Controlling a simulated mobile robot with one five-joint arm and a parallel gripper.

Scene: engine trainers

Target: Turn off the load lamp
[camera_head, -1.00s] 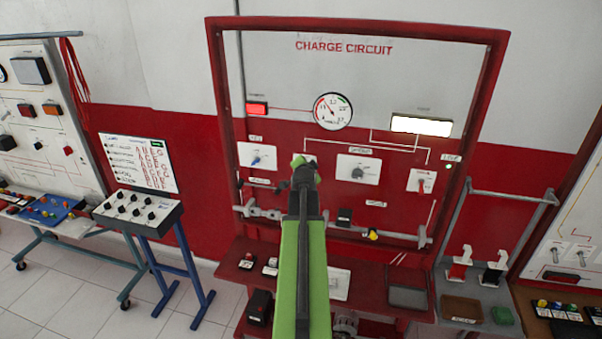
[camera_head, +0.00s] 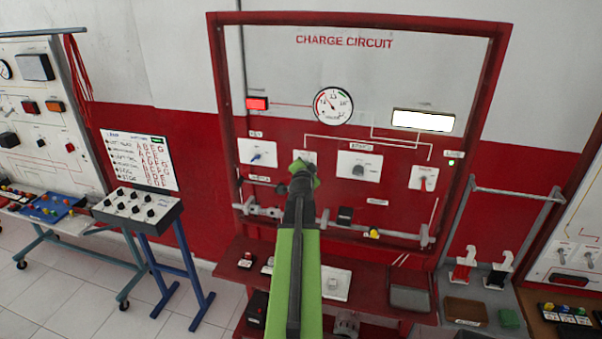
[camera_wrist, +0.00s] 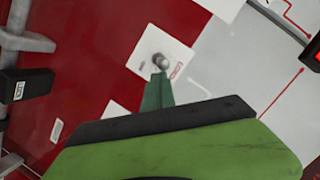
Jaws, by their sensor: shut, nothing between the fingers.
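The bright white lamp panel (camera_head: 422,120) is lit at the upper right of the charge circuit board. A white plate (camera_head: 423,178) with a small switch sits below it; a green light (camera_head: 451,162) glows beside it. My gripper (camera_head: 304,172) is shut and empty, in front of a mostly hidden white plate (camera_head: 309,156) left of the middle knob plate. In the wrist view my gripper (camera_wrist: 157,92) points at a white plate (camera_wrist: 182,48) with a round-ended metal lever (camera_wrist: 159,60). The fingertips look very near the lever; I cannot tell whether they touch.
A metal rail (camera_head: 350,232) crosses below. A red bench (camera_head: 375,290) with a tray stands beneath.

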